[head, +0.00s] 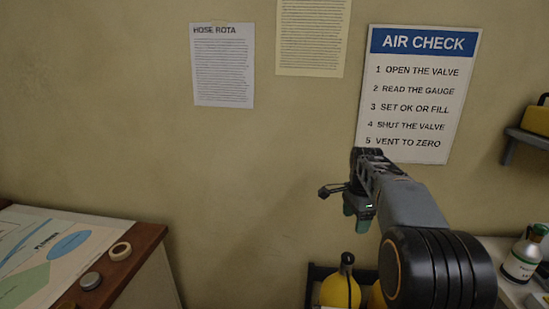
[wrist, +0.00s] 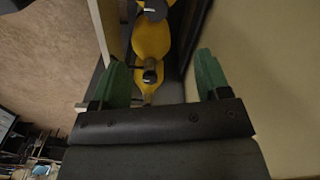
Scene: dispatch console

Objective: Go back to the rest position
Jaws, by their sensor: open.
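My gripper (head: 357,208) is raised in front of the wall in the head view, just below the left edge of the AIR CHECK sign (head: 418,90). In the wrist view my gripper (wrist: 160,80) shows two green fingertips set wide apart, with nothing between them that they touch. Yellow cylinders (wrist: 152,42) show beyond the fingertips in the wrist view. My arm hides part of the cylinders in the head view.
A yellow cylinder (head: 340,290) stands in a dark rack below my gripper. A wooden-edged desk (head: 140,240) with a map, a tape roll (head: 121,251) and a grey round lid (head: 90,281) is at left. A bottle (head: 522,258) stands at right, below a wall shelf (head: 528,138).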

